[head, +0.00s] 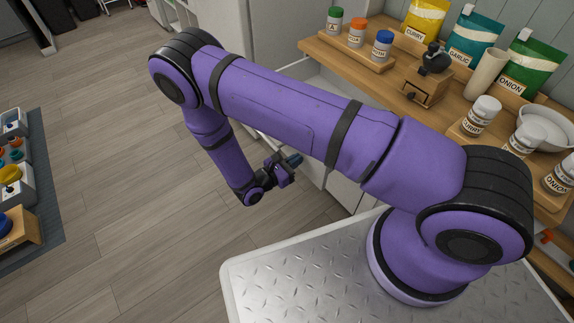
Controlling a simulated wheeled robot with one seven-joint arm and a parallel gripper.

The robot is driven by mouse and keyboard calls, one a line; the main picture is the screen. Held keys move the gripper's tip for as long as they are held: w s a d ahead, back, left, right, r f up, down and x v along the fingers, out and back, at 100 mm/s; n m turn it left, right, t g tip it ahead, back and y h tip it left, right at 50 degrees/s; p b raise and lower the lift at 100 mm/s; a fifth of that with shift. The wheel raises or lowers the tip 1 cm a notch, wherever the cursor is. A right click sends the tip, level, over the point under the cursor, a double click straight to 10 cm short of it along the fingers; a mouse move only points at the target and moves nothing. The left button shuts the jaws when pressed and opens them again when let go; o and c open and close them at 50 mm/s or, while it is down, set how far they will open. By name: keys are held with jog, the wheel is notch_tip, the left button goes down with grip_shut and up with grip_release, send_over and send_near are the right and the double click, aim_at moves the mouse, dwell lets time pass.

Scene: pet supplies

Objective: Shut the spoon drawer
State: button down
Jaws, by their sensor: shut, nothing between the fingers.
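A white drawer (322,84) shows above my arm, below the wooden counter's left end, and it appears pulled out. My arm crosses in front of it and hides most of it. I cannot make out any spoon in it or a label on it. My gripper (293,160) is shut and empty, low in front of the white cabinet (345,190), under my upper arm. It points right, towards the cabinet. I cannot tell whether the fingertips touch the drawer front.
The wooden counter (400,97) holds labelled jars, a small grinder (432,75), pouches (475,38) and a white bowl (545,128). The wooden floor (120,170) between is clear.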

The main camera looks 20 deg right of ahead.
jog(key=shift+d, duration=0.25)
jog(key=x, duration=3.2)
jog(key=shift+f, duration=0.1)
jog(key=shift+w+d, duration=0.1)
jog(key=shift+d, duration=0.25)
jog(key=shift+a, duration=0.45)
jog(key=v, duration=1.3)
jog(key=shift+a, duration=0.4)
